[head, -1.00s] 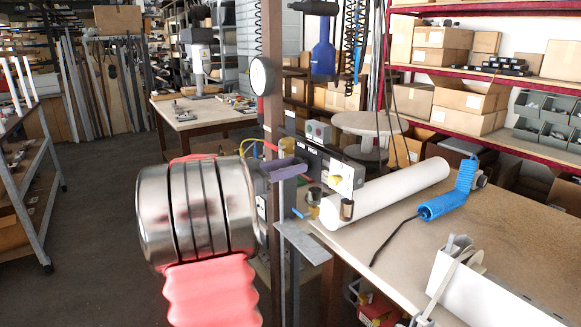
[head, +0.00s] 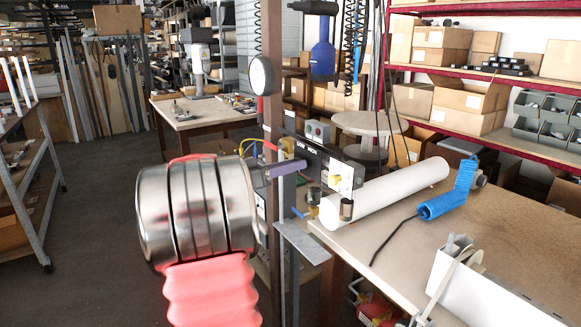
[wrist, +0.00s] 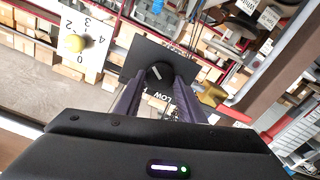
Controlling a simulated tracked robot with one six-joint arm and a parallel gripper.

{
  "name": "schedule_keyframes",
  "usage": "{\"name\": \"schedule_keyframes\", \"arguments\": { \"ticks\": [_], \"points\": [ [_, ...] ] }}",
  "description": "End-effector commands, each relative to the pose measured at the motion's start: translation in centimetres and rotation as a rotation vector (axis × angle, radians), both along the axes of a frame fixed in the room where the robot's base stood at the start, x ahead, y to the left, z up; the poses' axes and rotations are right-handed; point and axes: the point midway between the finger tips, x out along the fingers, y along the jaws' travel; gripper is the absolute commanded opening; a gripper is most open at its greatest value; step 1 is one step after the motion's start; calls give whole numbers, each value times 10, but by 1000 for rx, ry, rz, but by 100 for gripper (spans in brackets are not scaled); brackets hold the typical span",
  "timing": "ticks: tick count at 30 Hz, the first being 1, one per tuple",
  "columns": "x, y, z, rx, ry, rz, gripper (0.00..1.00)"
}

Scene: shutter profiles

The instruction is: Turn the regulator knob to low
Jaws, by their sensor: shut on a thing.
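The regulator knob (wrist: 154,77) is a dark round knob with a white pointer mark, on a black panel (wrist: 133,58). It sits between the two purple fingers of my gripper (wrist: 160,70), which are shut on it. A white LOW label shows just below the knob in the wrist view; the pointer does not clearly line up with it. In the head view the black panel (head: 322,164) carries LOW and HIGH lettering. My gripper (head: 298,165) reaches it from the left, with one purple finger showing. The knob is hidden there.
A round gauge (head: 262,75) is on the brown post (head: 272,40).

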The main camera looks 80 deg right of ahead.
Motion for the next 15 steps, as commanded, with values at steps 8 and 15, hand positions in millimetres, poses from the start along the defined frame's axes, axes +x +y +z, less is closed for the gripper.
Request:
{"name": "schedule_keyframes", "arguments": {
  "ticks": [8, 15],
  "points": [
    [2, 0, -1, 172, 194, 1, 13],
    [3, -1, -2, 322, 364, 1, 13]
  ]
}}
